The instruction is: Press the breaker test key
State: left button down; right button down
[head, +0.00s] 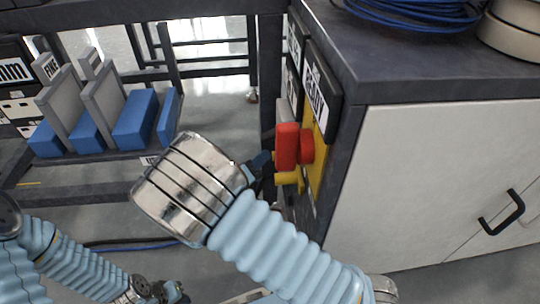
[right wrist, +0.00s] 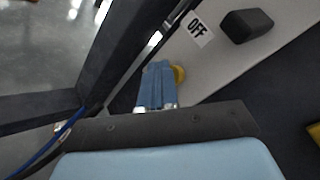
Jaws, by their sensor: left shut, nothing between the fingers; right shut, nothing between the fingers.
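A breaker panel with a yellow plate (head: 321,150) is on the side of the grey cabinet in the head view. It carries a red handle (head: 290,146) and, below it, a yellow knob (head: 287,178). I cannot tell which part is the test key. My right gripper (head: 262,162) is close beside the panel, partly hidden behind my wrist. In the right wrist view its blue fingers (right wrist: 156,84) are shut and empty. A rounded yellow part (right wrist: 179,74) shows just behind them; contact cannot be told. My left gripper (head: 176,292) is low at the bottom, away from the panel, shut and empty.
The panel has a READY label (head: 316,100); an OFF label (right wrist: 196,29) and a black block (right wrist: 246,25) show in the right wrist view. Blue cable (head: 415,12) lies on the cabinet top (head: 420,75). A rack with blue bins (head: 134,120) stands left.

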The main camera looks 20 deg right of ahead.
jog(key=shift+a, duration=0.1)
jog(key=shift+w+a+p, duration=0.25)
jog(key=shift+a+p, duration=0.3)
jog(key=shift+a, duration=0.2)
jog(key=shift+a, duration=0.1)
jog(key=a+p, duration=0.1)
jog(key=a, duration=0.1)
jog(key=w+a, duration=0.1)
jog(key=a, duration=0.1)
jog(key=shift+w+a+p, duration=0.2)
jog(key=shift+a+p, duration=0.1)
jog(key=shift+p, duration=0.1)
dwell(0.5)
